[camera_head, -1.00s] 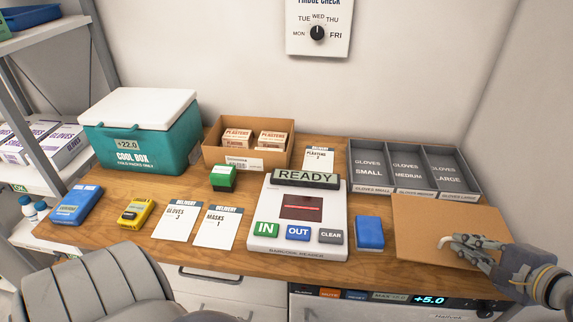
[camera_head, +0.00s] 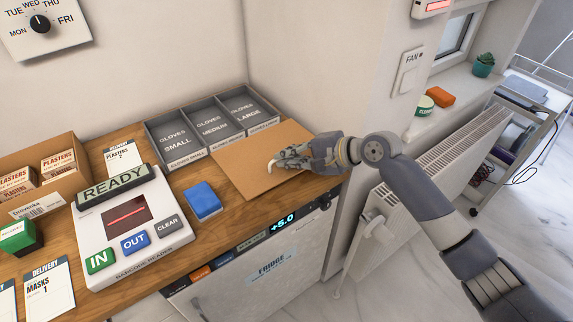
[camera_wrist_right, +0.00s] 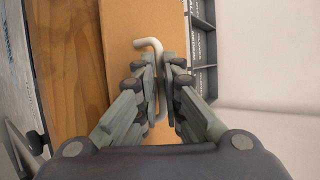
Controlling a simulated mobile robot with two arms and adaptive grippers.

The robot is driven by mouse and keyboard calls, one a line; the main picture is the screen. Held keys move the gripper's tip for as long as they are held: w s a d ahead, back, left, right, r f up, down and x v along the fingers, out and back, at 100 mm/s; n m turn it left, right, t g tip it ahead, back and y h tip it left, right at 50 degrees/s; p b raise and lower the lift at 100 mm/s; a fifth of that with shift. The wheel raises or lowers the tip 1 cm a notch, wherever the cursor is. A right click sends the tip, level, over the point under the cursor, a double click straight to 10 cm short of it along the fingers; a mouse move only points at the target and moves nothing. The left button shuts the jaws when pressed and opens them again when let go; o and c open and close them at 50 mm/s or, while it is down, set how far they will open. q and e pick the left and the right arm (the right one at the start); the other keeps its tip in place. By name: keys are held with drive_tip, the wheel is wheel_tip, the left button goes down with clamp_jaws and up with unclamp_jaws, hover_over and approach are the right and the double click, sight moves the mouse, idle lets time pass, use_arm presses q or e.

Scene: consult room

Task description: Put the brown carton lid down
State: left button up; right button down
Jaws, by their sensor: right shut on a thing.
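The brown carton lid (camera_head: 240,166) is a flat cardboard panel at the right end of the wooden counter, in front of the grey glove tray. A white bent handle (camera_head: 272,165) stands out from it. My right gripper (camera_head: 283,160) is over the lid, shut on the white handle. In the right wrist view the fingers (camera_wrist_right: 163,85) close around the handle (camera_wrist_right: 148,44), with the lid (camera_wrist_right: 120,35) beneath. The lid looks level and close to the counter; I cannot tell whether it touches. My left gripper is not in view.
The glove tray (camera_head: 176,121) adjoins the lid's far side. A blue block (camera_head: 203,200) and the barcode reader (camera_head: 155,240) stand to its left. A fridge (camera_head: 265,275) is below the counter edge. A radiator (camera_head: 440,165) is to the right.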

drive_tip(key=shift+f, duration=1.95)
drive_tip(key=c, duration=1.7)
unclamp_jaws()
drive_tip(key=shift+b+v, duration=0.6)
drive_tip(key=shift+v, duration=5.45)
drive_tip(key=shift+a, duration=0.1)
